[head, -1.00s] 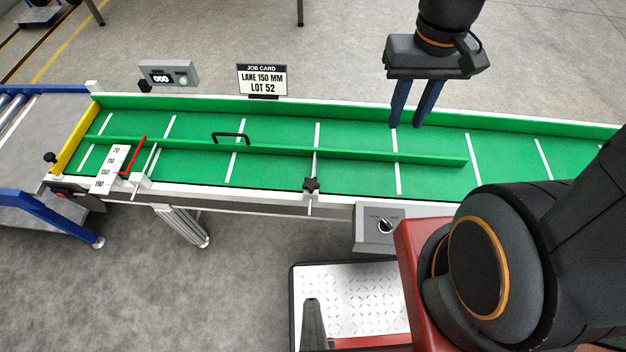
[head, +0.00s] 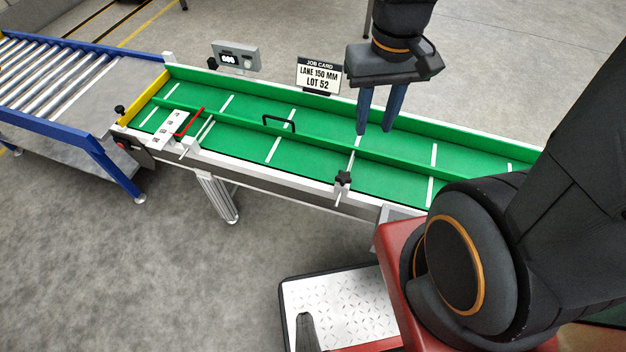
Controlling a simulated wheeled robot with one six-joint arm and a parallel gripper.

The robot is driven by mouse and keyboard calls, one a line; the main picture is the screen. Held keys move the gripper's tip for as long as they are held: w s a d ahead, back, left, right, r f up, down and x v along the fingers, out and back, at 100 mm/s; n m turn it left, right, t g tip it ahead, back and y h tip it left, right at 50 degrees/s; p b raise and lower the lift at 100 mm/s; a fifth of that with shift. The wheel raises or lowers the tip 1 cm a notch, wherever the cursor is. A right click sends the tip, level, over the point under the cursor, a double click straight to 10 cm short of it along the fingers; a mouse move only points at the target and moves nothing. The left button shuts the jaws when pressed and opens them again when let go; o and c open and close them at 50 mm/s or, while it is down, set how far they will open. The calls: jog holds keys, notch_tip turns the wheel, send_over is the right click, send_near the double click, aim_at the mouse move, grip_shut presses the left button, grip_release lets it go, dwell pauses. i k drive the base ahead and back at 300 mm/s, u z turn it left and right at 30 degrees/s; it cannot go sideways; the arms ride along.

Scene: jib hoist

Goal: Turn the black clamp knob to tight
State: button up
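The black star-shaped clamp knob (head: 343,178) sits on the near white rail of the green conveyor (head: 273,180), near its middle. It stands at the end of a white cross bar. My gripper (head: 374,130) points down above the belt, up and to the right of the knob in the picture. Its two blue fingers are apart with nothing between them, and it does not touch the knob. Whether the knob is tight or loose cannot be told.
A green guide rail (head: 340,148) with a black handle (head: 279,121) runs along the belt. A job card (head: 318,76) reading "LANE 150 MM LOT 52" and a grey display box (head: 236,57) stand behind. A roller table (head: 60,85) is at left.

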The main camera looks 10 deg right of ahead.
aim_at(343, 178)
jog(key=u, duration=0.45)
jog(key=k, duration=1.95)
jog(key=z, duration=0.85)
jog(key=i, duration=1.65)
